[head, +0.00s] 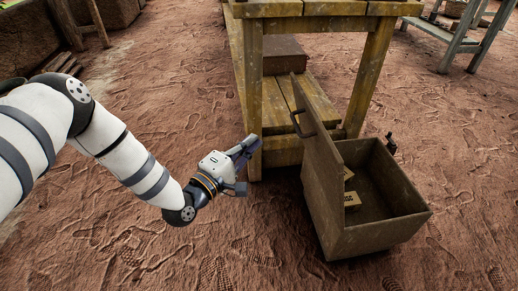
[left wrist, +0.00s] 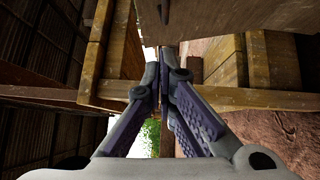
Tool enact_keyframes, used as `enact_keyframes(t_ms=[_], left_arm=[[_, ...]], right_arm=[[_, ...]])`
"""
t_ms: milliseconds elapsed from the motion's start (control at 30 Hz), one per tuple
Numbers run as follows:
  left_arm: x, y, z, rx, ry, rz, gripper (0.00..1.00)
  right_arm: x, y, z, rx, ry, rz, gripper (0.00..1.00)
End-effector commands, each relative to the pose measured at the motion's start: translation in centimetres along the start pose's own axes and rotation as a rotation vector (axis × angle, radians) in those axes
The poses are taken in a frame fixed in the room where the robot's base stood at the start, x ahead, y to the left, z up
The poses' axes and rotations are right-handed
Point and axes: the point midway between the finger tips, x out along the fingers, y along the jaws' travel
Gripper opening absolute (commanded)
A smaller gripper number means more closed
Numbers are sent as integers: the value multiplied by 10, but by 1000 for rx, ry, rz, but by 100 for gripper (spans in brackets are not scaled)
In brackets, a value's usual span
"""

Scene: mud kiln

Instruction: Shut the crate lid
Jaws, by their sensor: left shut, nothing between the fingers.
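A brown wooden crate (head: 385,236) stands open on the ground at the right. Its lid (head: 318,165) stands roughly upright along the crate's left side, with a dark handle (head: 297,123) on its outer face. What looks like the lid also shows in the left wrist view (left wrist: 240,18), at the top. My left gripper (head: 246,166) is left of the lid, apart from it, beside the table's front leg. It is shut and empty; its fingers (left wrist: 166,58) come together in the left wrist view. My right gripper is not in view.
A yellowish wooden table (head: 254,95) stands just behind the crate and gripper, with a low shelf and a brown box (head: 285,54) beneath its top. Small tan blocks (head: 352,200) lie in the crate. A small dark object (head: 391,144) is at its right rim. Front ground is clear.

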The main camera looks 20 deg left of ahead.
Motion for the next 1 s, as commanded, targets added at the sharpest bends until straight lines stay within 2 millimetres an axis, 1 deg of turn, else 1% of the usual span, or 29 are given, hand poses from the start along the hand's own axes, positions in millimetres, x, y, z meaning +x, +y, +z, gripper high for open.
enact_keyframes(t_ms=[33, 100, 267, 300, 400, 500, 600, 1000], left_arm=[[11, -3, 1, 1, -3, 0, 0], [26, -4, 1, 1, -2, -2, 0], [61, -5, 1, 1, -3, -4, 0], [68, -4, 4, 0, -3, -5, 0], [78, -4, 17, -1, -3, -7, 0], [86, -3, 24, 0, -2, -6, 0], [90, -3, 28, 0, -2, -7, 0], [92, -2, 30, 3, -2, -9, 0]], right_arm=[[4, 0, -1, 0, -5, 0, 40], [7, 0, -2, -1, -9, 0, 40], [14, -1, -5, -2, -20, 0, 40], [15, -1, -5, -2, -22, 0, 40], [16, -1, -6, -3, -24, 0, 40], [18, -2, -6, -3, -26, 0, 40], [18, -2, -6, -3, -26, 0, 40], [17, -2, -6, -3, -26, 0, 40]])
